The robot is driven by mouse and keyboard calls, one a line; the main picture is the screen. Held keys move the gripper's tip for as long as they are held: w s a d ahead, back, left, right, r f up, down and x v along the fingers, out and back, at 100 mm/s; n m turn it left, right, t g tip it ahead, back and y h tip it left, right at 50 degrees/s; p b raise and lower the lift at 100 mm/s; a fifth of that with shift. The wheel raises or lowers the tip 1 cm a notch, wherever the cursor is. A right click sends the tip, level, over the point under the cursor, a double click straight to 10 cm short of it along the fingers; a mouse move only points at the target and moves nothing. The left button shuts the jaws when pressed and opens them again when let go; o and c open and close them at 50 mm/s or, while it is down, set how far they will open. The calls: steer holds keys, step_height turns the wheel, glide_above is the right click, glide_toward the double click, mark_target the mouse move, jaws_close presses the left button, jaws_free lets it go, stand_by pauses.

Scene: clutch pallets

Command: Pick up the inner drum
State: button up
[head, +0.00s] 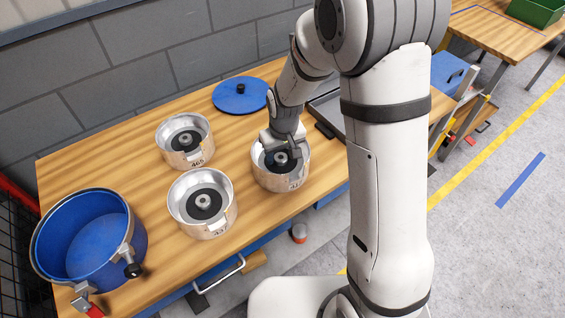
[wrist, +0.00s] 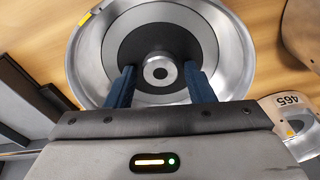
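Three silvery open-topped drums stand on the wooden table. One drum (head: 266,178) is on the right, directly under my gripper (head: 283,157); its label is too small to read surely. One at the back left (head: 175,157) is marked 465, and one at the front left (head: 205,231) seems marked 437. In the wrist view, the drum under me (wrist: 235,55) fills the top, with a dark centre and a round metal hub (wrist: 160,72). My gripper's blue fingers (wrist: 161,86) are apart, one on each side of the hub. I see no clear contact. The drum rests on the table.
A large blue tub (head: 88,240) with clamps stands at the table's left end. A blue round lid (head: 240,95) with a black knob lies at the back. A dark-rimmed tray sits right of my gripper. Bare wood (head: 110,165) shows at the left back.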

jaws_close()
stand_by(0.3)
stand_by(0.3)
steer(key=shift+w+r, duration=0.15)
steer(key=shift+r, duration=0.05)
